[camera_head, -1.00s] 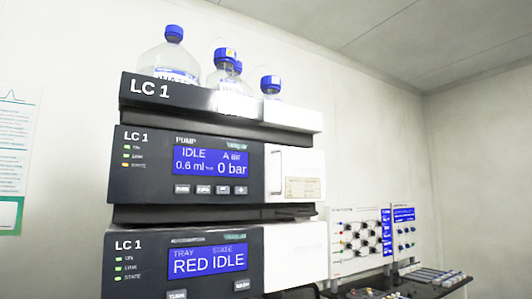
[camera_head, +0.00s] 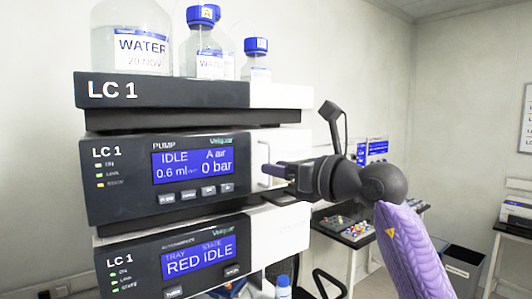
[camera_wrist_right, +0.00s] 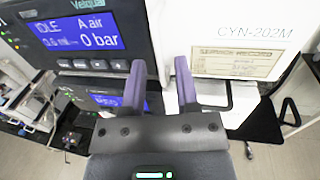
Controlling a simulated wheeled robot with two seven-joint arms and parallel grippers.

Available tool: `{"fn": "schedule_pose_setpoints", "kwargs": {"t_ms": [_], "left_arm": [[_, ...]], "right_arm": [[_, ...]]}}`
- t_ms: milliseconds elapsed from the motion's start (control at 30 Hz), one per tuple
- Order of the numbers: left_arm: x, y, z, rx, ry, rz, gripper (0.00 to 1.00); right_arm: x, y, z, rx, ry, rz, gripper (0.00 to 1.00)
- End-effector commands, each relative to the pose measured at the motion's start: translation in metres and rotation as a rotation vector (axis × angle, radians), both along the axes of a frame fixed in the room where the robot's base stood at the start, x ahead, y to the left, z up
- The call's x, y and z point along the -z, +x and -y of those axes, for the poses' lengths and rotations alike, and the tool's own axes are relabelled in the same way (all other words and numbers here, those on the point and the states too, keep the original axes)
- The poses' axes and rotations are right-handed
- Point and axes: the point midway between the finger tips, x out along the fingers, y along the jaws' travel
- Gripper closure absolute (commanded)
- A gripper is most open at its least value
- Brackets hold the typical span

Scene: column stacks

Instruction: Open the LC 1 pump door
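The LC 1 pump (camera_head: 125,180) is the middle unit of the stack, with a dark front and a blue display reading IDLE and 0 bar. Its white door panel (camera_head: 263,146) is at the right of the display and looks closed, with a pale upright handle (camera_head: 264,160) on it. My right gripper (camera_head: 268,170) is at the handle, reaching in from the right. My left gripper is not in view.
Water bottles (camera_head: 210,45) stand on the tray (camera_head: 160,90) above the pump. The autosampler (camera_head: 190,255) sits below it, close under my gripper. A small bottle (camera_head: 283,287) stands in front at the bottom. A bench with devices (camera_head: 345,228) is behind at the right.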

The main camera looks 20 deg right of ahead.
Motion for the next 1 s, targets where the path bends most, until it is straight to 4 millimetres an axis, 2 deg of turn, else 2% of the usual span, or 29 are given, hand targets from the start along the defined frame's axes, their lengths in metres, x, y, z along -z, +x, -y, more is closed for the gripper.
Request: {"fn": "schedule_pose_setpoints", "kwargs": {"t_ms": [33,200,467,500,667,700,1000], "left_arm": [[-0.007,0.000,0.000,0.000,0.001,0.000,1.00],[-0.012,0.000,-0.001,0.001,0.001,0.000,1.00],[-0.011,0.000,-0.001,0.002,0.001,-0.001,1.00],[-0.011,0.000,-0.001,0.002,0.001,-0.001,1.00],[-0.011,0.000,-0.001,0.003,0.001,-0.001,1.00],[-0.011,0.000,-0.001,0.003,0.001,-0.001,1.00],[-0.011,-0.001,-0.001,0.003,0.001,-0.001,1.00]], "right_arm": [[-0.004,0.007,-0.005,-0.002,0.003,-0.002,0.61],[-0.001,0.021,-0.012,-0.001,0.001,-0.001,0.61],[0.001,0.023,-0.014,-0.001,0.001,-0.001,0.61],[0.001,0.023,-0.014,-0.001,0.001,-0.001,0.63],[0.001,0.023,-0.014,-0.001,0.001,-0.001,0.97],[0.001,0.023,-0.014,-0.001,0.002,-0.001,1.00],[0.001,0.023,-0.014,-0.001,0.002,-0.001,1.00]]}}
